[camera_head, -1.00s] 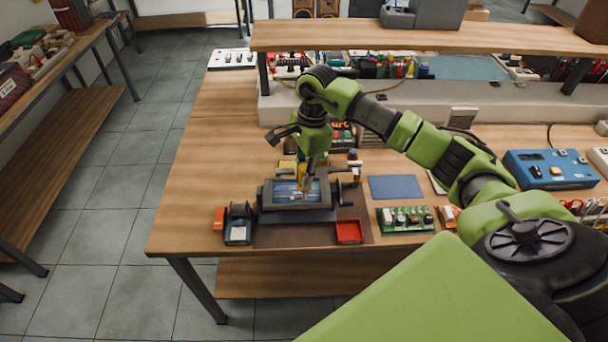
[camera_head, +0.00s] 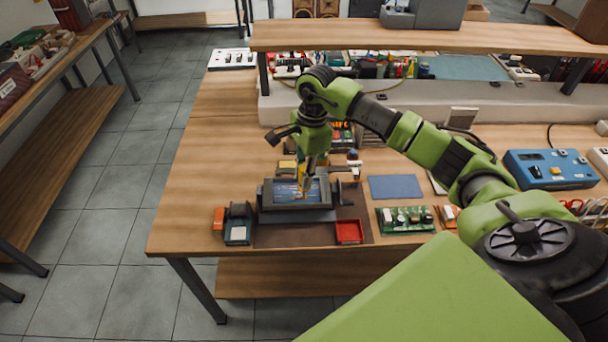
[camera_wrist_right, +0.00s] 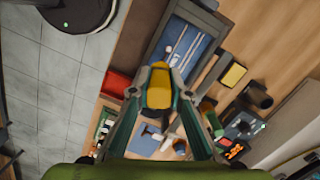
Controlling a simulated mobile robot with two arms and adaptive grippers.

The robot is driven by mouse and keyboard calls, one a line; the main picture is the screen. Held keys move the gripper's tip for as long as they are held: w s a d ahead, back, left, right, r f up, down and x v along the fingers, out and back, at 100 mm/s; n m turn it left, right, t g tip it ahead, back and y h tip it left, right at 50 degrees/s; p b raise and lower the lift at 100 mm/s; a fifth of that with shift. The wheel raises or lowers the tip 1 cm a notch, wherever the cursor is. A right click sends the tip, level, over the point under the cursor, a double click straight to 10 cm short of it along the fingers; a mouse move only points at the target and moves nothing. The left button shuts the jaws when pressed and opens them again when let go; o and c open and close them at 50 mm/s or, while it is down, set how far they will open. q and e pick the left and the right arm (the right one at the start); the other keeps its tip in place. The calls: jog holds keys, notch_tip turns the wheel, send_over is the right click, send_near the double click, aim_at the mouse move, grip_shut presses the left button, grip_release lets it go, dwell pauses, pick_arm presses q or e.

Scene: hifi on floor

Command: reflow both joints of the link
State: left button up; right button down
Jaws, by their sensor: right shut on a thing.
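My right gripper (camera_head: 310,160) is shut on a yellow-handled tool, which looks like a soldering iron (camera_wrist_right: 158,96). It holds the tool upright over the blue circuit board (camera_head: 285,192), with the tip low at the board's right half. The board sits in a dark frame holder (camera_head: 266,200). It also shows in the right wrist view (camera_wrist_right: 192,40), with light marks and small parts on it. I cannot tell which part is the link or see its joints clearly. The tip is hidden in the wrist view, so contact is unclear. My left gripper is not in view.
A small dark stand with an orange part (camera_head: 237,232) is left of the holder. A red tray (camera_head: 349,231) is at its front right. A green board with components (camera_head: 405,219) and a blue mat (camera_head: 395,187) lie further right. The left end of the bench is clear.

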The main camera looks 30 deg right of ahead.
aim_at(303, 167)
jog(key=shift+r+p, duration=1.2)
jog(key=shift+r, duration=1.05)
jog(key=shift+w, duration=0.1)
